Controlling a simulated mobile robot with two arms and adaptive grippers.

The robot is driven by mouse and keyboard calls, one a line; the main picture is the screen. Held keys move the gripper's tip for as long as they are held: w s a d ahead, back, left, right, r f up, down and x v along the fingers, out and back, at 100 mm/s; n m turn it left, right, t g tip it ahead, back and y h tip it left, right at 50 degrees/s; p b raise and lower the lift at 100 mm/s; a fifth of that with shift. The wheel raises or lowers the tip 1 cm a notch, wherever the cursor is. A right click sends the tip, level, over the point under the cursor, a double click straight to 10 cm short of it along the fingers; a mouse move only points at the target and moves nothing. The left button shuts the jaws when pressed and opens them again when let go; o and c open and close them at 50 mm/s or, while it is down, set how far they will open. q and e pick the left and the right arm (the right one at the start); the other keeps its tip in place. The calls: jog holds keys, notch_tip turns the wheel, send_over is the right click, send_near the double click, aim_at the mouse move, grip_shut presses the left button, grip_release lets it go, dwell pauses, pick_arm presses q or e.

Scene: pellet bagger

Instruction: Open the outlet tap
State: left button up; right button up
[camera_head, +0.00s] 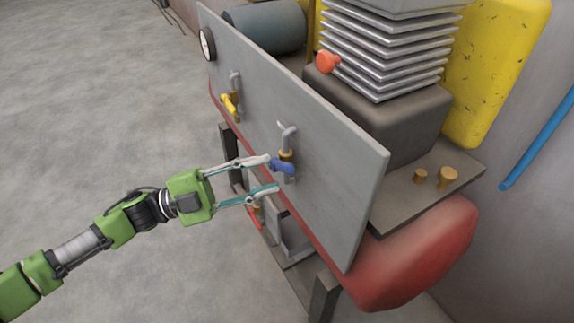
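A grey upright panel (335,170) carries two taps. One has a blue handle (284,166) on a brass body under a bent grey pipe. The other, farther left, has a yellow handle (229,104). A third tap with a red handle (254,219) sits lower, below the panel edge. No label shows which is the outlet tap. My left gripper (273,174) is open, its two fingers apart and pointing right. Its upper fingertip is at the left end of the blue handle in the picture; I cannot tell if they touch. My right gripper is not in view.
A round gauge (208,44) is on the panel's far left end. A finned grey block (390,45) with an orange-red knob (328,62) stands behind the panel. A red tank (420,255) is beneath. A blue pipe (540,135) runs along the right wall.

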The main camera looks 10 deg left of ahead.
aim_at(283, 169)
pick_arm(q)
jog(key=shift+x, duration=2.75)
grip_shut()
